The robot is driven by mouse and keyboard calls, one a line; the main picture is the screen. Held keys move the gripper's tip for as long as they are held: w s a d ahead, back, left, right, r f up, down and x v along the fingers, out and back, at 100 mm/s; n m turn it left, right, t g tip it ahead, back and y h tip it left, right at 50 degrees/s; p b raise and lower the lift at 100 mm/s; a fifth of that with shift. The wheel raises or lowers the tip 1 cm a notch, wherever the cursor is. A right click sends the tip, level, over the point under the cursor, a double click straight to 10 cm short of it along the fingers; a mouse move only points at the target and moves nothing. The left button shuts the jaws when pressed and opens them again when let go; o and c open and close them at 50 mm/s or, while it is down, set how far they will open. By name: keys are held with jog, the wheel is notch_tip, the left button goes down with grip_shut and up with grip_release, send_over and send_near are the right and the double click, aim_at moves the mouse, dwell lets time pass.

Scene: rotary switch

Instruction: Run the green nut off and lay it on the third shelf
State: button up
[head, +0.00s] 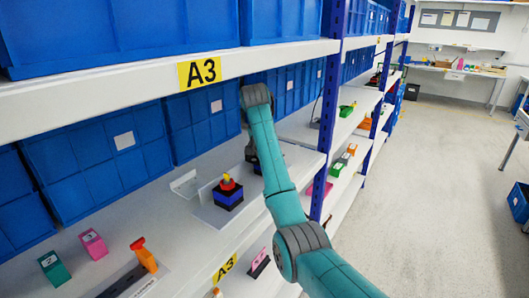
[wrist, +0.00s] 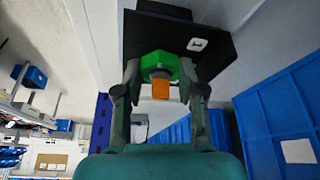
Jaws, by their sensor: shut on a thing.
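The green nut (wrist: 152,60) is between my gripper's fingers (wrist: 160,72) in the wrist view. My gripper is shut on it, one finger on each side. In the head view my arm hides the nut and most of my gripper. The shelf board marked A3 (head: 120,92) runs above; I cannot tell which board is the third.
A red, blue and black switch-like block (head: 228,193) stands on the lower board, left of my arm. Pink (head: 93,243), green (head: 53,267) and orange (head: 145,256) pieces are nearer. Blue bins (head: 125,142) line the back. A blue upright (head: 330,110) stands right of my arm.

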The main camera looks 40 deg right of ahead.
jog(key=n, duration=0.1)
jog(key=n+t+y, duration=0.1)
jog(key=n, duration=0.3)
jog(key=shift+s+d, duration=0.25)
jog(key=shift+d, duration=0.1)
jog(key=n+y, duration=0.1)
jog(key=n, duration=0.3)
jog(key=shift+d+t+y, duration=0.1)
jog(key=shift+t+y, duration=0.3)
